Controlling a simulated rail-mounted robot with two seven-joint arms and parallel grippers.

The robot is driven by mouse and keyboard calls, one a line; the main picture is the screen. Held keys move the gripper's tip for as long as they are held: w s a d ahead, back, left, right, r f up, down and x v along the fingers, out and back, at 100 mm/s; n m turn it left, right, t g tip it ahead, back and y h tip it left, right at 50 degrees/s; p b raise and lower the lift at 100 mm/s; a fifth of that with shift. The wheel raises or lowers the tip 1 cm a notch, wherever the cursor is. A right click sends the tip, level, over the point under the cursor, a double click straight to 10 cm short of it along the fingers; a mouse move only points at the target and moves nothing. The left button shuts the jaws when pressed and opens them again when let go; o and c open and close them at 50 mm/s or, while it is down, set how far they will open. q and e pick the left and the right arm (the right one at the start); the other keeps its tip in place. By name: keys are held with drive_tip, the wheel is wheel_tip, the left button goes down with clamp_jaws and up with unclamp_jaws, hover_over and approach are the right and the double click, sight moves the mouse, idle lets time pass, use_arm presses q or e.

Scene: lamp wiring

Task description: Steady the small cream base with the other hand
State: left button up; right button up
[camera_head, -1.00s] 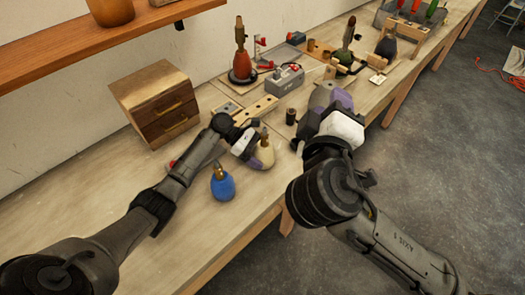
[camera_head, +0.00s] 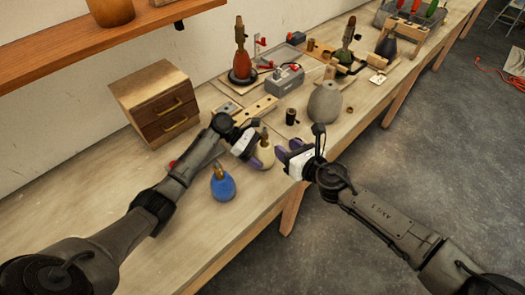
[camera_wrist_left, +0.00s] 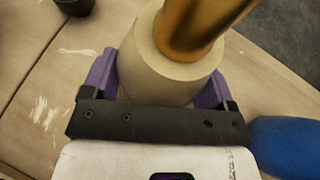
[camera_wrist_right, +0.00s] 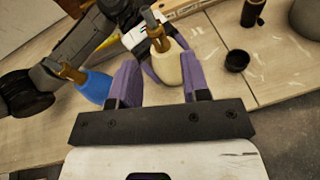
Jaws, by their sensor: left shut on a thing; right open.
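The small cream base (camera_head: 265,155) stands on the bench near its front edge, with a brass neck on top. My left gripper (camera_head: 252,150) is shut on it from the left. In the left wrist view the purple fingers sit on both sides of the cream base (camera_wrist_left: 172,68). My right gripper (camera_head: 287,157) is open just to the right of the cream base. In the right wrist view the cream base (camera_wrist_right: 172,68) shows ahead between the open purple fingers of the right gripper (camera_wrist_right: 160,85), with no clear contact.
A blue base (camera_head: 222,184) with a brass neck stands in front of the left gripper. A large grey base (camera_head: 325,103) and a small dark cup (camera_head: 291,117) stand behind. A wooden drawer box (camera_head: 155,102) is at the back left. The bench's front left is clear.

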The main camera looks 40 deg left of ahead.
sight(267, 137)
drive_tip(key=shift+w+a+f+n, duration=0.25)
drive_tip(key=shift+a+f+n, duration=0.15)
drive_tip(key=shift+a, duration=1.2)
drive_tip(key=shift+w+a+f+n, duration=0.25)
drive_tip(key=shift+a+f, duration=0.3)
drive_tip(key=shift+a, duration=1)
drive_tip(key=shift+w+a+f+n, duration=0.2)
drive_tip(key=shift+a+f+n, duration=0.2)
drive_tip(key=shift+a, duration=1.2)
drive_tip(key=shift+g, duration=0.4)
